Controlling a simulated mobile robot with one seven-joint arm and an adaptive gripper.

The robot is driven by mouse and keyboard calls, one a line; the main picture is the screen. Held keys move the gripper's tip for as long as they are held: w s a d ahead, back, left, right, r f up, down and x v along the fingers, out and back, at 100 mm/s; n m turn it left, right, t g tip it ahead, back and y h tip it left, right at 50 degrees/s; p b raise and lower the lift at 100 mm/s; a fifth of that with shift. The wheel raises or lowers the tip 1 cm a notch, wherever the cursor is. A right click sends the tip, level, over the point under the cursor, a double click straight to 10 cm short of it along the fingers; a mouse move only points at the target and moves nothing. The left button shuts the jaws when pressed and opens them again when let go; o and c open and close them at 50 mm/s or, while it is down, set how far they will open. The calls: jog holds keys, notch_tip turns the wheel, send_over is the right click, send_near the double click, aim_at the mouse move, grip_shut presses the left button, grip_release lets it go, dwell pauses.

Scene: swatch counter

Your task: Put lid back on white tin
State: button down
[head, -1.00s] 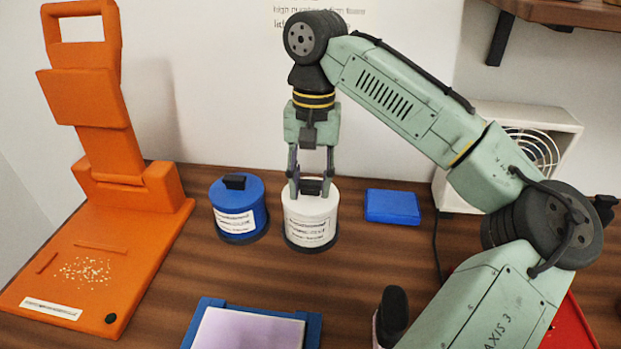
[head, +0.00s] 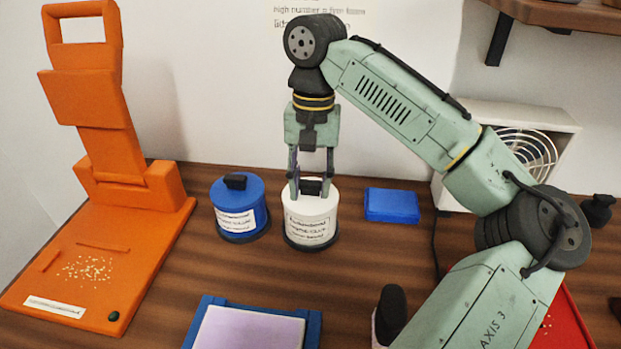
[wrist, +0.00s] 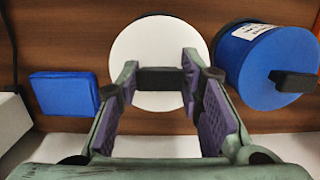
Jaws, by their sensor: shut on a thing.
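The white tin (head: 311,226) stands upright on the wooden counter, its printed label facing the head camera. Its white lid (wrist: 160,48) with a dark block handle (wrist: 160,79) sits on top of the tin, and looks level in the head view. My gripper (head: 311,190) points down over the tin and is shut on the lid's handle. In the wrist view my gripper's purple-padded fingers (wrist: 160,82) are on both sides of the handle. The lid hides most of the tin's body in the wrist view, and the seam under the lid cannot be made out.
A blue tin (head: 240,209) with a dark handle stands close left of the white tin. A blue block (head: 391,205) lies to its right. An orange stand (head: 110,230) is at left, a blue-framed lilac pad (head: 250,330) in front, a white fan (head: 515,150) behind my arm.

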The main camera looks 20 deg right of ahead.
dwell(0.4)
jog(key=c, duration=1)
grip_release()
jog(key=shift+c, duration=0.2)
jog(key=shift+o, duration=0.3)
jog(key=o, duration=0.4)
jog(key=shift+r, duration=0.1)
notch_tip(320, 180, up, 3)
jog(key=p, duration=0.3)
jog(key=shift+f, duration=0.2)
jog(key=shift+r+p, duration=0.55)
jog(key=shift+r, duration=1.55)
